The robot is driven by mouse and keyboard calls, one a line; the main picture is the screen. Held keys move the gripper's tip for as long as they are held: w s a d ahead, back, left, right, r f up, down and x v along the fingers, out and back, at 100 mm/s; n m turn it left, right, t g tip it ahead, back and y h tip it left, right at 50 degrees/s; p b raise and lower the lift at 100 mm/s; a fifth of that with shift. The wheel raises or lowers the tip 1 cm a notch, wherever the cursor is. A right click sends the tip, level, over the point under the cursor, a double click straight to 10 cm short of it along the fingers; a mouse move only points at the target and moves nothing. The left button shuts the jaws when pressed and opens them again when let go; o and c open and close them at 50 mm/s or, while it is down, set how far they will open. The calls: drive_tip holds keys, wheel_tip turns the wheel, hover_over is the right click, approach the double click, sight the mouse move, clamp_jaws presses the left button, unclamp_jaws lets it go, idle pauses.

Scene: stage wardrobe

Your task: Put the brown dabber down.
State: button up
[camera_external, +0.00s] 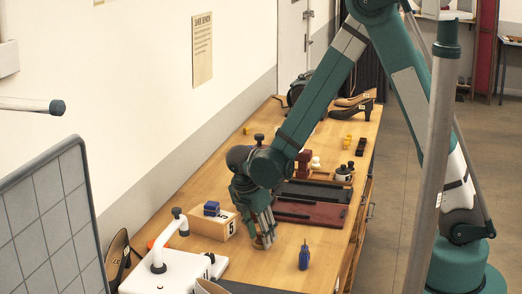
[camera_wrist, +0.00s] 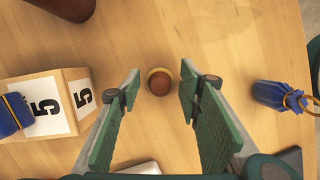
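The brown dabber (camera_wrist: 161,82) shows in the wrist view as a small round brown top with a tan rim. It appears to stand upright on the wooden table, seen from above. My gripper (camera_wrist: 160,88) is open, with a green-padded finger on either side of the dabber and a visible gap on both sides. In the external view my gripper (camera_external: 265,242) points down, low over the table beside the numbered block. I cannot make out the dabber clearly there.
A wooden block marked 5 (camera_external: 213,225) with a blue item (camera_external: 211,208) on top stands left of my gripper. A dark red board (camera_external: 310,214) lies behind. A white machine (camera_external: 170,272) is at front left.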

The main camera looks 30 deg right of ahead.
drive_tip(key=shift+r, duration=0.1)
drive_tip(key=v, duration=1.2)
drive_tip(key=shift+p, duration=0.45)
drive_tip(key=shift+d+r, duration=0.1)
drive_tip(key=shift+d, duration=0.05)
idle(0.3)
drive_tip(key=s+d+r+m+t+y, duration=0.2)
drive_tip(key=s+d+r+m, duration=0.2)
drive_tip(key=d+r+m, duration=0.6)
drive_tip(key=s+d+r+m+t+y, duration=0.1)
drive_tip(key=s+d+r+m, duration=0.35)
drive_tip(key=d, duration=0.85)
drive_tip(key=s+d+r+m+t, duration=0.3)
drive_tip(key=s+d+m, duration=0.3)
drive_tip(key=d+m, duration=0.2)
drive_tip(key=shift+d+r, duration=0.15)
drive_tip(key=shift+r, duration=0.3)
